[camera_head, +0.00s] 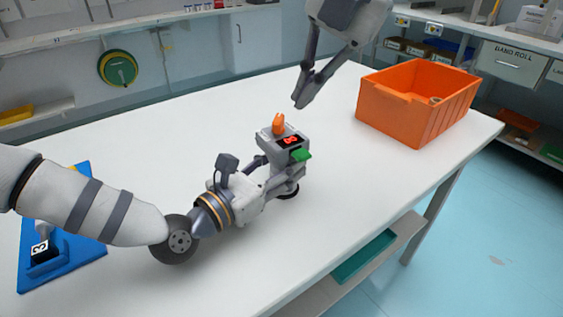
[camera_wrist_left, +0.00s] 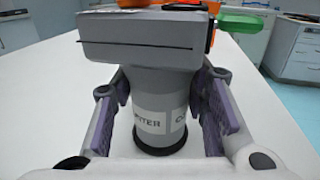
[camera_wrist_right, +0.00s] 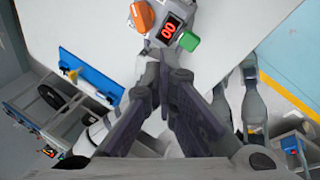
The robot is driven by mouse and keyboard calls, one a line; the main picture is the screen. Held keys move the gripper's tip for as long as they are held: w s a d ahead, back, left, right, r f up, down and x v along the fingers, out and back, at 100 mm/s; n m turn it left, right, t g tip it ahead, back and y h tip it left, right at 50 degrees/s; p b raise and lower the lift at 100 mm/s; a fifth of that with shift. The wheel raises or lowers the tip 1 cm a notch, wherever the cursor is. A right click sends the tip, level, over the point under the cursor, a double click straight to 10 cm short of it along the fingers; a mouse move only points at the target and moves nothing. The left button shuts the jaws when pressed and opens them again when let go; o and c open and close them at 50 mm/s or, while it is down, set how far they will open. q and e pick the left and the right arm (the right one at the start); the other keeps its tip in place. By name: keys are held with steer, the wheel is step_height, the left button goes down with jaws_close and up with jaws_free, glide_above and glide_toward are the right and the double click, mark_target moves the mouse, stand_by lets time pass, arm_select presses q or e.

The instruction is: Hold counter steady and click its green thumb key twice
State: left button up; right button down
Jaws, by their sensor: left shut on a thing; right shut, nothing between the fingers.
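The counter (camera_head: 283,146) stands upright on the white table, a grey box head on a round post. Its red display (camera_head: 291,140) seems to read 00 in the right wrist view (camera_wrist_right: 168,31). A green thumb key (camera_head: 301,154) sticks out at one side, and an orange part (camera_head: 278,124) stands on top. My left gripper (camera_wrist_left: 160,115) is shut around the labelled post (camera_wrist_left: 160,122), below the head. My right gripper (camera_head: 300,102) is shut and empty, above the counter and apart from the key (camera_wrist_right: 189,41).
An orange crate (camera_head: 392,112) stands at the table's right end. A blue board (camera_head: 88,252) with a dark numbered piece (camera_head: 44,252) lies at the left, partly behind my left arm. The table between the counter and the crate is clear.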

steer(key=m+y, duration=0.2)
steer(key=m, duration=0.1)
steer(key=m+t+y, duration=0.1)
steer(key=m+y, duration=0.1)
steer(key=m, duration=0.1)
glide_toward(278, 152)
steer(key=x, duration=0.4)
steer(key=shift+a+f, duration=0.15)
steer(key=shift+f, duration=0.15)
stand_by(0.8)
steer(key=shift+f, duration=0.65)
steer(key=shift+r, duration=0.65)
